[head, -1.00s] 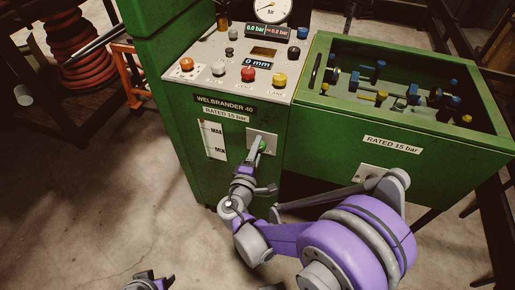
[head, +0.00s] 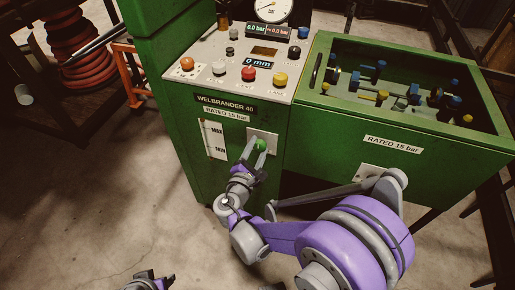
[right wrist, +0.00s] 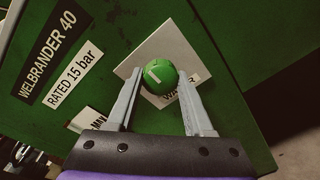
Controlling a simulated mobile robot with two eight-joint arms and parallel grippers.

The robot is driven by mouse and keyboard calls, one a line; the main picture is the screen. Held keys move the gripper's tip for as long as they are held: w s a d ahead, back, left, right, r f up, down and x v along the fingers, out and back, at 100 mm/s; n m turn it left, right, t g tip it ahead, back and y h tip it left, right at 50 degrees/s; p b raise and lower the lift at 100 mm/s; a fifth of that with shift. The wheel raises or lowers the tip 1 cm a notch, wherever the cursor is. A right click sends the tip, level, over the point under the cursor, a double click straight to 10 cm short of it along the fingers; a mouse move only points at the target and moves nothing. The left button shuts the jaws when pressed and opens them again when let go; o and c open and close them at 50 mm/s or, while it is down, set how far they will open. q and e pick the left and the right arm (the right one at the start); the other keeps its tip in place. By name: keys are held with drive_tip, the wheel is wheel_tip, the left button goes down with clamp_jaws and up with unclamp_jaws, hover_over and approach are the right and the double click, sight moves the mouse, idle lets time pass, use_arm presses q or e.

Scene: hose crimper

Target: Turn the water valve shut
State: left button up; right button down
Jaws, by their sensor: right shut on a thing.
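The water valve is a round green knob (right wrist: 160,75) with a pale line, on a white plate (right wrist: 192,52) partly reading "WATER" in the right wrist view. In the head view the knob (head: 261,145) is on the front of the green machine. My right gripper (head: 254,148) is shut on the knob, one finger at each side of it. The line on the knob is tilted in the wrist picture. Part of my left gripper (head: 150,282) shows at the bottom edge of the head view; its fingers are too cut off to judge.
The control panel (head: 235,65) above carries coloured buttons, a gauge (head: 271,10) and displays reading 0.0 bar and 0 mm. A level window (head: 215,139) is left of the valve. A green fittings box (head: 400,125) is at right.

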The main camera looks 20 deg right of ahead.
idle(0.3)
drive_tip(key=shift+c, duration=1.5)
unclamp_jaws()
drive_tip(key=p+v, duration=0.1)
drive_tip(key=v, duration=1)
